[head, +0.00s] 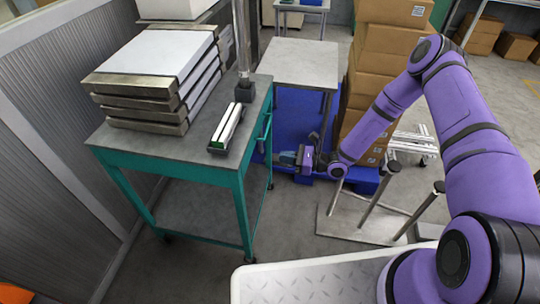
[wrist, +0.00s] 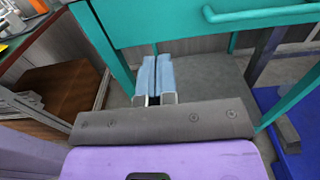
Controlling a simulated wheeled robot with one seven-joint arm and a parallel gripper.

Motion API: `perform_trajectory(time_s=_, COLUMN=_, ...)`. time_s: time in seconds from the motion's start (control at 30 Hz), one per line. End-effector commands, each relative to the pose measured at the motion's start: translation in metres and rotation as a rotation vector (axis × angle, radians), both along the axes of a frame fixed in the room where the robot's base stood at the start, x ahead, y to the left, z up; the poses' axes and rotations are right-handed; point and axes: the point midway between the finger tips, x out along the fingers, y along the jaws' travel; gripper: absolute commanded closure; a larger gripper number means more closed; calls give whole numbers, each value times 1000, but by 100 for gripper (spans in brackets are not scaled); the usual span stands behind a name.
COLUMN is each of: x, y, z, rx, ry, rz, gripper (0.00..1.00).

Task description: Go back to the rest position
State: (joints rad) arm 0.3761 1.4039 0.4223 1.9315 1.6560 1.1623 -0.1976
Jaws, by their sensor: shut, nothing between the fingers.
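My gripper (head: 284,157) is at the end of my purple arm, low beside the right side of a teal cart (head: 232,178). It points left toward the cart, below the level of its top. In the wrist view, the two blue fingers of my gripper (wrist: 156,66) lie close side by side with nothing held. Beyond them are the cart's teal frame (wrist: 215,25) and its grey lower shelf (wrist: 215,85). I cannot tell whether the fingertips touch the cart.
Stacked framed slabs (head: 150,75) and a small green-and-white item (head: 226,128) lie on the cart. Cardboard boxes (head: 385,52) stand behind my arm, near a blue platform (head: 300,110). A metal plate with upright posts (head: 350,225) lies in front of them.

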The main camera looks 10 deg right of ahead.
Motion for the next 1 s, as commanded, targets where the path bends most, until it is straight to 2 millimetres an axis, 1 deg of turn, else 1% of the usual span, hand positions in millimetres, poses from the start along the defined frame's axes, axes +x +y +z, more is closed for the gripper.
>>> perform_trajectory(time_s=0.03, x=-2, y=-9, z=0, rx=-1, ry=1, rz=-3, gripper=100)
perform_trajectory(time_s=0.2, x=-7, y=-25, z=0, rx=0, ry=1, rz=-2, gripper=100)
perform_trajectory(time_s=0.3, x=-9, y=-29, z=0, rx=0, ry=1, rz=-1, gripper=100)
perform_trajectory(time_s=0.47, x=-10, y=-30, z=1, rx=0, ry=-1, rz=1, gripper=100)
perform_trajectory(time_s=0.57, x=-9, y=-31, z=7, rx=-10, ry=-16, rz=18, gripper=100)
perform_trajectory(time_s=0.67, x=-8, y=-33, z=25, rx=-38, ry=-55, rz=64, gripper=100)
perform_trajectory(time_s=0.83, x=-10, y=-37, z=72, rx=-122, ry=-162, rz=191, gripper=100)
perform_trajectory(time_s=1.0, x=-17, y=-42, z=120, rx=-214, ry=-269, rz=321, gripper=100)
